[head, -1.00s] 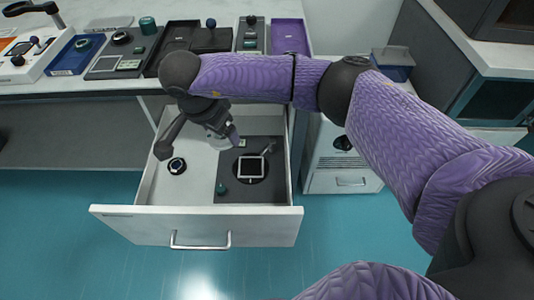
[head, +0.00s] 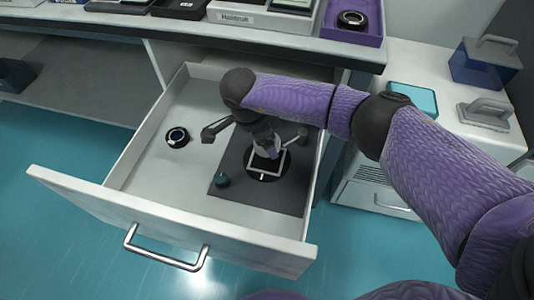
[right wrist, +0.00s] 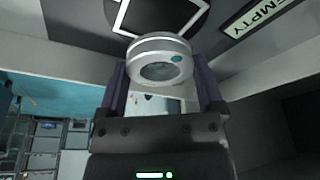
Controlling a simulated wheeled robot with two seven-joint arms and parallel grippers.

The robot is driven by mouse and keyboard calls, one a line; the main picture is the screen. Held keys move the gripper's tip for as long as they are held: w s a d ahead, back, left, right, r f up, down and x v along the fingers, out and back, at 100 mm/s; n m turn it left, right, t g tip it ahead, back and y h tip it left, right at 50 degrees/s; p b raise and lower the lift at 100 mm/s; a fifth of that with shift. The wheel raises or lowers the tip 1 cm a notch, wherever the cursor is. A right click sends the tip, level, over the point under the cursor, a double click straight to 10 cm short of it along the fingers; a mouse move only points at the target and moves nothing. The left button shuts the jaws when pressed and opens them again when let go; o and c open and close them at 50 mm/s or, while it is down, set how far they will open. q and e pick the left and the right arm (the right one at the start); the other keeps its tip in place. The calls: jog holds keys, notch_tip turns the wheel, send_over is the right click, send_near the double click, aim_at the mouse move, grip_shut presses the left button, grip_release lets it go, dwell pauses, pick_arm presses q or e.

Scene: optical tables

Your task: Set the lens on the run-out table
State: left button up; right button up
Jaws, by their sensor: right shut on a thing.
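My right gripper (right wrist: 162,85) is shut on the lens, a silver ring with a glass face (right wrist: 160,60), held between its purple fingers. In the head view my right gripper (head: 270,150) is above the run-out table, a dark round disc with a white square outline (head: 263,175), inside the open drawer. The disc's edge and white outline (right wrist: 150,28) show beyond the lens in the right wrist view. I cannot tell whether the lens touches the disc. The gripper and wrist hide part of the disc in the head view. My left gripper is not in view.
The open drawer (head: 130,185) has raised walls around the disc's dark plate (head: 225,192). An "EMPTY" label (right wrist: 262,15) is near the disc. Bench trays lie behind.

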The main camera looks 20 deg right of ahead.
aim_at(266, 159)
notch_tip(266, 159, down, 6)
jog(key=shift+r+b, duration=0.2)
jog(key=shift+b, duration=1.05)
jog(key=shift+r, duration=0.3)
jog(key=shift+f, duration=0.25)
jog(key=o, duration=1.2)
jog(key=shift+c, duration=0.2)
jog(key=shift+r, duration=0.3)
pick_arm(q)
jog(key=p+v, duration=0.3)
jog(key=p, duration=0.3)
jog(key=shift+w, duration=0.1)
pick_arm(e)
jog(key=v, duration=1.2)
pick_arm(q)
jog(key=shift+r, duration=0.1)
